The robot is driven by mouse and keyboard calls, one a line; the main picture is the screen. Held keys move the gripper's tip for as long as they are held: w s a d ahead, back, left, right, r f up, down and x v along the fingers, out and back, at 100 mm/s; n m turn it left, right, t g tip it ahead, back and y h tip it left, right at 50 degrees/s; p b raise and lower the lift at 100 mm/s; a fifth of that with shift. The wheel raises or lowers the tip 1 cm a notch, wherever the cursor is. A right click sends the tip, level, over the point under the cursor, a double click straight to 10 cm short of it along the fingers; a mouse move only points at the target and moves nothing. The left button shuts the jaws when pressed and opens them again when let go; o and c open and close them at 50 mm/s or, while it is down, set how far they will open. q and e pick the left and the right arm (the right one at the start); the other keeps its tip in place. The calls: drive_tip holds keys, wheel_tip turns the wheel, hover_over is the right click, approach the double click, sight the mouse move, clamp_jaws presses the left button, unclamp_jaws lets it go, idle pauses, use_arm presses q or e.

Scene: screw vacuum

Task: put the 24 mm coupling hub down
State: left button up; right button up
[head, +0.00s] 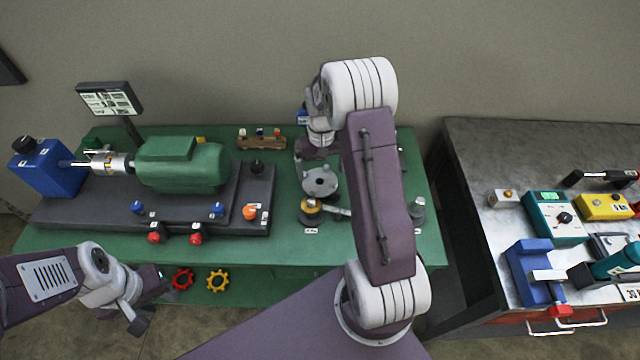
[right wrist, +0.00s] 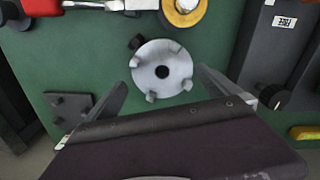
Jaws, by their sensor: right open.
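A grey round hub (head: 320,183) with a centre hole lies on the green bench top in the head view. It also shows in the right wrist view as a pale disc (right wrist: 148,76) with several lugs, lying flat. No size marking is readable on it. My right gripper (right wrist: 162,78) is open, one finger on each side of the disc, with visible gaps. The gripper is over the hub's far side in the head view, partly hidden by my arm. My left gripper (head: 152,301) is open and empty at the lower left, in front of the bench.
A green motor (head: 183,164) stands on a dark base left of the hub. A yellow-and-grey round part (head: 310,212) lies just in front of the hub. A small dark plate with pegs (right wrist: 70,108) lies nearby. A grey side table (head: 480,160) with tools stands right.

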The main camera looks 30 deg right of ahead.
sight(320, 179)
wheel_tip(320, 179, down, 5)
drive_tip(key=shift+w+a+f, duration=0.1)
drive_tip(key=shift+a, duration=0.05)
drive_tip(key=c, duration=1.7)
drive_tip(key=shift+c, duration=0.2)
wheel_tip(320, 179, up, 5)
drive_tip(key=shift+f, duration=0.15)
drive_tip(key=s+d+r, duration=0.5)
drive_tip(key=s+r, duration=0.1)
drive_tip(key=s, duration=0.4)
drive_tip(key=shift+s+r, duration=0.25)
drive_tip(key=shift+s, duration=0.1)
